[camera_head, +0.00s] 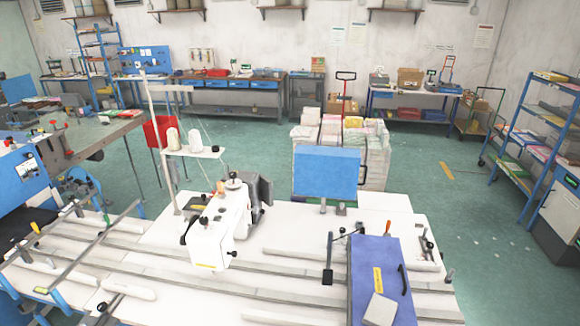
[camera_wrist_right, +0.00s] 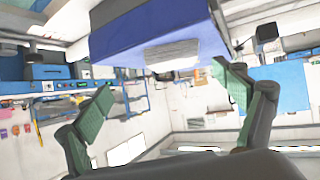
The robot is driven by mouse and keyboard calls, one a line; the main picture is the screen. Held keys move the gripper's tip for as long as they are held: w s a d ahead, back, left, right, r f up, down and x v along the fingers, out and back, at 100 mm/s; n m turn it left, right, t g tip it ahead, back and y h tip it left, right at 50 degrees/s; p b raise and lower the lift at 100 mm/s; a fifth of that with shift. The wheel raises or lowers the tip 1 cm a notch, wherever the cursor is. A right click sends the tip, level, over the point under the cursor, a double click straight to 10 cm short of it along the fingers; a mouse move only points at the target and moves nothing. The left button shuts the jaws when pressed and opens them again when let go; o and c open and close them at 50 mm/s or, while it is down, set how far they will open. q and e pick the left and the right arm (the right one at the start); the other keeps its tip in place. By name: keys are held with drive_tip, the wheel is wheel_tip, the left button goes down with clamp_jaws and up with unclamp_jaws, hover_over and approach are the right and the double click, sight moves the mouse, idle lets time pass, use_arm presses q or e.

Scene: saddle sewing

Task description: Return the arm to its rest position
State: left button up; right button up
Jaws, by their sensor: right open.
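My right gripper (camera_wrist_right: 165,85) shows in the right wrist view with its two green-padded fingers spread wide and nothing between them. A blue-purple box (camera_wrist_right: 130,32) with a pale block (camera_wrist_right: 171,55) on it appears beyond the fingers, at the top of that view; I see no contact. In the head view a similar blue-purple box (camera_head: 372,262) with a pale block (camera_head: 381,309) stands at the right front of the white sewing table (camera_head: 150,240). A white sewing machine (camera_head: 222,228) stands mid-table. Neither gripper shows in the head view, and my left gripper is in no view.
Long rails (camera_head: 280,270) run across the table. A blue panel (camera_head: 327,172) stands at its back edge, with stacked material (camera_head: 365,140) behind. A thread stand (camera_head: 190,150) rises behind the machine. A blue shelf rack (camera_head: 540,125) stands at the right; green floor (camera_head: 480,240) lies clear before it.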

drive_tip(key=s+d+f+n+g+y, duration=0.2)
drive_tip(key=s+f, duration=0.1)
drive_tip(key=s, duration=0.5)
drive_tip(key=s+d+f+n+g+y, duration=0.1)
drive_tip(key=s+f+n+g+y, duration=0.15)
drive_tip(key=s, duration=0.55)
drive_tip(key=s+d+f+n+g+y, duration=0.2)
drive_tip(key=s+f, duration=0.1)
drive_tip(key=s, duration=0.4)
wheel_tip(320, 180, down, 33)
drive_tip(key=s+a+n+b, duration=0.1)
drive_tip(key=b, duration=0.5)
drive_tip(key=s+f+g+b, duration=0.1)
drive_tip(key=s+f+b, duration=0.2)
drive_tip(key=s+f, duration=0.7)
drive_tip(key=s+f+g+b, duration=0.1)
drive_tip(key=s+f+b, duration=0.2)
drive_tip(key=s+f, duration=0.7)
wheel_tip(320, 180, down, 6)
drive_tip(key=shift+a+f+n+y, duration=0.2)
drive_tip(key=shift+n+y, duration=0.15)
drive_tip(key=shift+y, duration=0.1)
